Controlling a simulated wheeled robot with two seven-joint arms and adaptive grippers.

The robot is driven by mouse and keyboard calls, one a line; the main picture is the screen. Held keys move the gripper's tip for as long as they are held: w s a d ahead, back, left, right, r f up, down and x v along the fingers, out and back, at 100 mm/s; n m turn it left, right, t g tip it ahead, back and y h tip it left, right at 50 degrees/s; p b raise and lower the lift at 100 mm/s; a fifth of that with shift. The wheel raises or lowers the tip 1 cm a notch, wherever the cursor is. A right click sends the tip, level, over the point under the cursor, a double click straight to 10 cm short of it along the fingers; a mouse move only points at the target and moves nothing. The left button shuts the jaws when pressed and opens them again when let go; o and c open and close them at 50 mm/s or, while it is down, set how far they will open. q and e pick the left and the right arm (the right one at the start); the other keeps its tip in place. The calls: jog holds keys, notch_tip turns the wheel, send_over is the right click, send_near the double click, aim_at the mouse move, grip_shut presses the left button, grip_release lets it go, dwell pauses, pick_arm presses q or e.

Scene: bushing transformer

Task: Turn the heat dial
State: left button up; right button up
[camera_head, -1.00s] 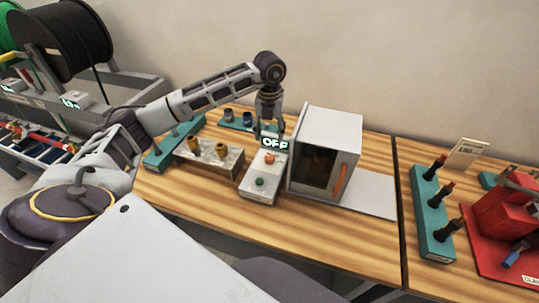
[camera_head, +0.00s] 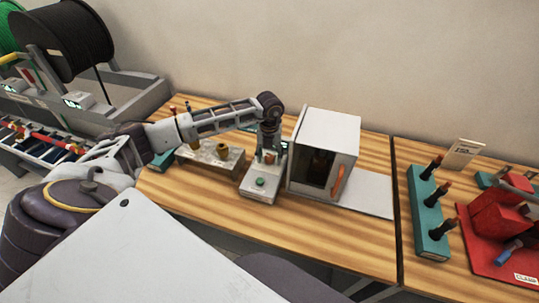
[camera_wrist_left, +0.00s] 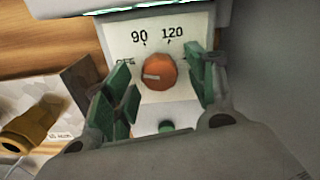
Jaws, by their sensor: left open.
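The heat dial (camera_wrist_left: 158,72) is a round orange knob on a white panel marked 90 and 120 in the left wrist view. Its pointer line lies to the left, toward an OFF mark partly hidden by a finger. My left gripper (camera_wrist_left: 162,88) is open, with its green-padded fingers on either side of the dial; I cannot tell whether they touch it. In the head view the control box (camera_head: 257,194) stands on the table with my left gripper (camera_head: 268,155) pointing down over it, hiding most of the dial and the display. My right gripper is not in view.
A small white oven (camera_head: 330,125) with an orange handle stands just right of the control box. A metal block (camera_head: 195,153) with yellow-brown parts stands to the left. A green button (camera_head: 260,182) is on the box's front. The table front is clear.

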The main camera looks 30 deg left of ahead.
pick_arm(q)
jog(key=shift+f, duration=0.1)
jog(key=c, duration=1)
jog(key=shift+b, duration=0.3)
jog(key=m+b, duration=0.4)
jog(key=m, duration=0.1)
jog(key=shift+f, duration=0.1)
jog(key=m+b, duration=0.2)
jog(key=m, duration=0.1)
jog(key=shift+m+b, duration=0.75)
jog(key=shift+m, duration=0.05)
jog(key=shift+a, duration=0.1)
